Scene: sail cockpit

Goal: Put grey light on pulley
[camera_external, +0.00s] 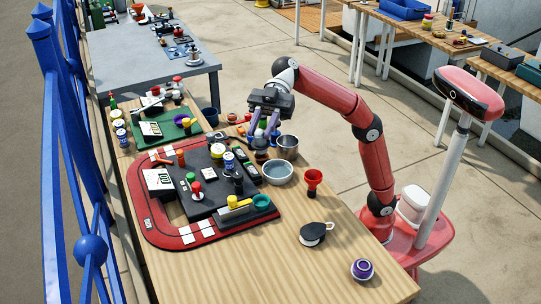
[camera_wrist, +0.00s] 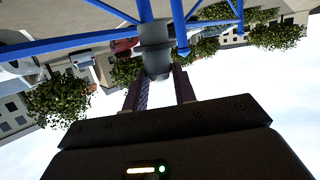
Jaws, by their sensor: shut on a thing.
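My gripper (camera_external: 263,132) is low over the far right part of the near wooden table, its fingers pointing down. In the wrist view my gripper (camera_wrist: 160,92) has its two fingers closed on a grey, stepped cylindrical thing, which looks like the grey light (camera_wrist: 155,42). In the external view the held thing is small and partly hidden by the fingers. A black and white rounded piece with a small ring (camera_external: 314,233) lies at the near right of the table; it may be the pulley, but I cannot tell for sure.
A metal pot (camera_external: 287,147), a blue-grey bowl (camera_external: 278,172) and a red cup (camera_external: 313,182) stand close to my gripper. A red-edged board (camera_external: 190,234) crowded with small items fills the left. A purple round thing (camera_external: 362,269) sits near the front. Bare wood lies around it.

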